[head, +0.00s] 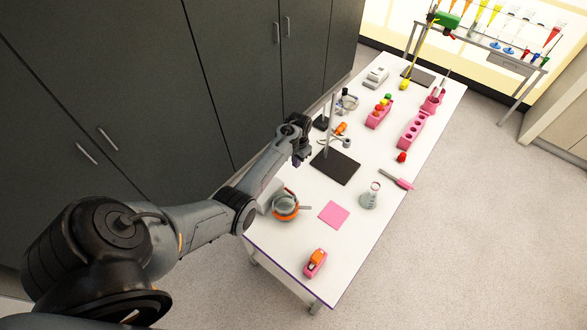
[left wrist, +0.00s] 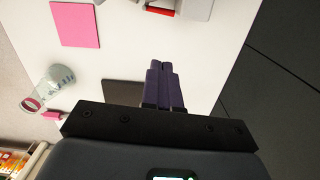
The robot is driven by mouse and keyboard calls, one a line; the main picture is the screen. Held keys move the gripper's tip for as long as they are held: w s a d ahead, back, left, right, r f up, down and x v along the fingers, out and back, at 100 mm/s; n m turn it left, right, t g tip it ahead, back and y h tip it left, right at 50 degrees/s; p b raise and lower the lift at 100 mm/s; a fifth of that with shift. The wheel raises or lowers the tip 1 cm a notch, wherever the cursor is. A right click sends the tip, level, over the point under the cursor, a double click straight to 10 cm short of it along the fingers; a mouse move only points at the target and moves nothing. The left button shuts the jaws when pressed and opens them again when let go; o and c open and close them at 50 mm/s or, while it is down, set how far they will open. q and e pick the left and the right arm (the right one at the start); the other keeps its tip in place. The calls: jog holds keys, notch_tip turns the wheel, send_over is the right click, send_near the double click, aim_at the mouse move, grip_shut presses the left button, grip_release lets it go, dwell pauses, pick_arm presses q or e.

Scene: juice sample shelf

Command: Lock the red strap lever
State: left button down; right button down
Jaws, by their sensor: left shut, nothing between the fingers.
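My left gripper (head: 302,160) is shut and empty above the table, beside the black stand base. In the left wrist view its dark purple fingers (left wrist: 161,67) are pressed together over the white tabletop. A round grey vessel with an orange-red band (head: 285,207) sits on the table, nearer the camera than the gripper and apart from it. A small red piece at the top edge of the left wrist view (left wrist: 158,9) is cut off by the frame. I cannot make out which part is the strap lever or its position. My right gripper is not in view.
A pink square (head: 334,214), a flask (head: 370,196) and an orange-and-pink dispenser (head: 315,262) stand on the table (head: 275,240). A black stand base (head: 336,166) with an upright rod is close to the gripper. Pink racks (head: 411,130) are farther back. Dark cabinets (head: 130,70) line the left.

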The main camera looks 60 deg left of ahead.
pick_arm(q)
jog(key=shift+s+d+f+b, duration=0.15)
jog(key=shift+s+f+b, duration=0.4)
jog(key=shift+f+b, duration=1.2)
jog(key=shift+s+d+f+b, duration=0.2)
jog(key=shift+s+f+b, duration=0.7)
jog(key=shift+f, duration=1.45)
jog(key=shift+s+d+f+b, duration=0.15)
jog(key=shift+s+f+b, duration=0.1)
jog(key=shift+f+b, duration=1.65)
jog(key=shift+f, duration=0.15)
